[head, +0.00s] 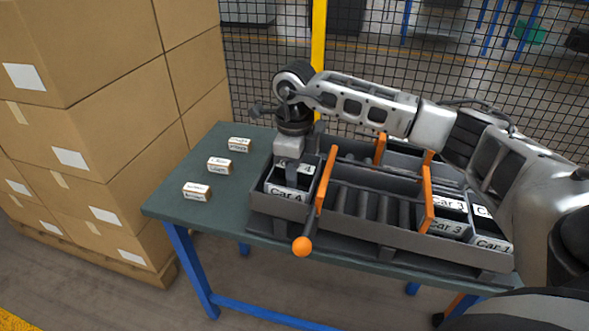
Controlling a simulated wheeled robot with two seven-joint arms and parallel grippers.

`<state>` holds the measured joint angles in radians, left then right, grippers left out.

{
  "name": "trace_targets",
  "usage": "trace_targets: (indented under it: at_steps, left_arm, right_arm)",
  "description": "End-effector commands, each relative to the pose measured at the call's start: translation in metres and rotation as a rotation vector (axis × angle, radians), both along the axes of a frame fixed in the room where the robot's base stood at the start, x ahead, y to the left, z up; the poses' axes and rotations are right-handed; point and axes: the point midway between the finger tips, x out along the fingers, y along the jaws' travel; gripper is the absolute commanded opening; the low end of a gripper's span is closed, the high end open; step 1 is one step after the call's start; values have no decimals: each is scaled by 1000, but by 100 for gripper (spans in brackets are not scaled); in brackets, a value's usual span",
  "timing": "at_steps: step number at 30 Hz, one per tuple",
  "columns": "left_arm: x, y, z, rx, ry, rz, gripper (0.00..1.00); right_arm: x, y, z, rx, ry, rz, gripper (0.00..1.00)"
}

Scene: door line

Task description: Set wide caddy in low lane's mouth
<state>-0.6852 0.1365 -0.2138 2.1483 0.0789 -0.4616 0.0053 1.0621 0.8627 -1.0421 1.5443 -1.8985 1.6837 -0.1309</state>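A dark caddy labelled "Car 4" (288,193) sits at the left end of the near roller lane (365,207), left of an orange gate bar (326,180). My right gripper (291,172) points down into the top of this caddy. Its fingers are dark and partly hidden against the caddy, so whether they are shut on it is unclear. At the right end of the lanes stand caddies labelled "Car 3" (448,227) and "Car 1" (492,245). I cannot tell which caddy is the wide one. My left gripper is out of view.
An orange ball knob (302,246) juts out at the front. More orange gate bars (427,192) cross the lanes. Several small labelled blocks (219,165) lie on the table's left part (170,202). Stacked cartons (90,110) stand left; a mesh fence (260,75) is behind.

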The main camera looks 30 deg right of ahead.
Motion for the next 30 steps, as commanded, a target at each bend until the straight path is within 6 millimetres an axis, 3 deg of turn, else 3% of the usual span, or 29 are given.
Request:
trace_targets:
  at_steps: [1, 3, 4, 13, 16, 20, 30]
  left_arm:
    - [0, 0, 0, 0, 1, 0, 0]
    - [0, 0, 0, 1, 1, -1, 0]
    - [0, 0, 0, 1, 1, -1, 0]
    - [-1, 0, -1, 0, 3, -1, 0]
    - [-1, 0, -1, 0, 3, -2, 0]
    - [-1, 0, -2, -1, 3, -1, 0]
    - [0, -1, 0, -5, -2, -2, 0]
  right_arm:
    - [1, 0, 1, 1, -2, -1, 30]
    - [1, 0, 1, 1, -2, -1, 49]
    - [1, 0, 1, 1, -2, -1, 53]
    - [0, 0, 0, -1, 1, 0, 53]
    - [1, 0, 9, 0, -3, -1, 53]
    - [1, 0, 32, 0, -5, 0, 53]
    - [1, 0, 114, 1, -7, 0, 53]
